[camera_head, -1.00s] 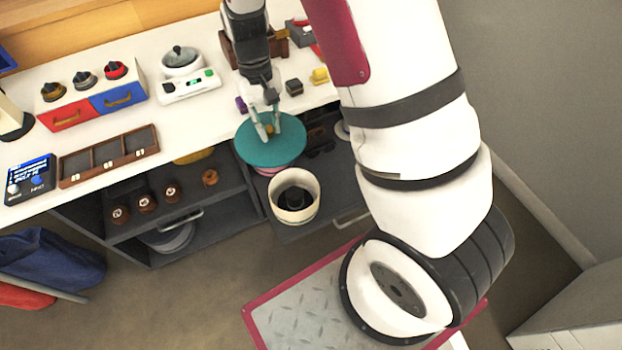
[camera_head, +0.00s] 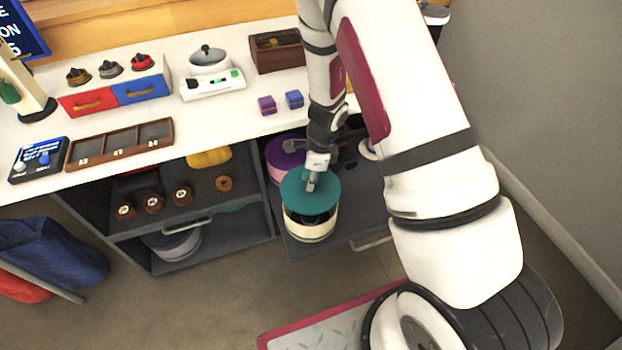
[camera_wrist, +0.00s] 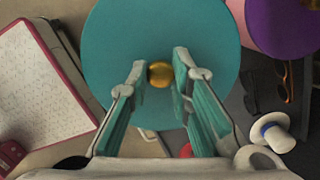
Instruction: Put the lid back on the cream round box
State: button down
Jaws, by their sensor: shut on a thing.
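The teal round lid (camera_head: 318,198) hangs just above the cream round box (camera_head: 311,234). The box's dark inside shows below the lid's front edge, so the lid sits apart from the rim and a little toward the back. My gripper (camera_head: 312,183) comes down from above and is shut on the lid's knob. In the wrist view the teal lid (camera_wrist: 110,45) fills the middle, and my gripper's fingers (camera_wrist: 160,70) stand either side of the gold knob (camera_wrist: 160,75). The lid hides nearly all of the box in the wrist view.
A pink round box with a purple lid (camera_head: 285,150) stands close behind on the same pulled-out shelf (camera_head: 352,222). Sunglasses (camera_wrist: 283,80) and a white spool-like thing (camera_wrist: 272,131) lie near the lid. The white counter (camera_head: 225,118) edges the space behind.

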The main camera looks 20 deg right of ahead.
jog(key=shift+f+b, duration=2.75)
jog(key=shift+f, duration=0.2)
jog(key=shift+f, duration=0.1)
jog(key=c, duration=0.9)
grip_release()
jog(key=shift+r+p, duration=3.5)
jog(key=shift+r, duration=0.05)
